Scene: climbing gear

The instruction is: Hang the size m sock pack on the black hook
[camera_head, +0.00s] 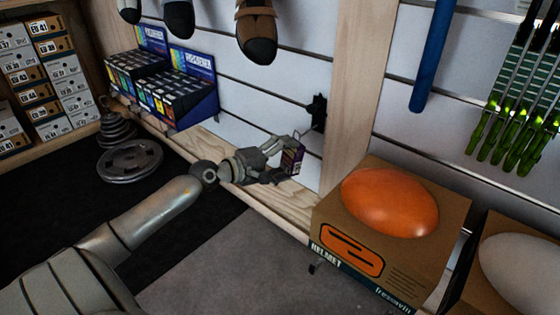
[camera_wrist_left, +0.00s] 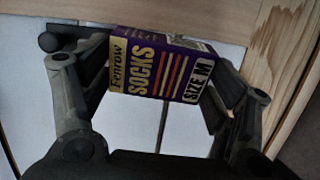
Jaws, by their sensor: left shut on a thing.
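My left gripper (camera_head: 283,160) reaches in from the left and is shut on the size m sock pack (camera_head: 292,158), a small purple and cream box. In the left wrist view the pack (camera_wrist_left: 158,66) sits between the two fingers, its "Fenrow SOCKS" and "SIZE M" print facing the camera. The black hook (camera_head: 318,112) is on the white slatted wall beside the wooden post. It is above and a little right of the pack, which appears apart from it. My right gripper is not in view.
A wooden post (camera_head: 349,90) stands right of the hook, with a helmet box (camera_head: 345,225) bearing an orange helmet (camera_head: 390,202) below. Shoes (camera_head: 257,30) hang above. Weight plates (camera_head: 130,160) lie on the dark mat.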

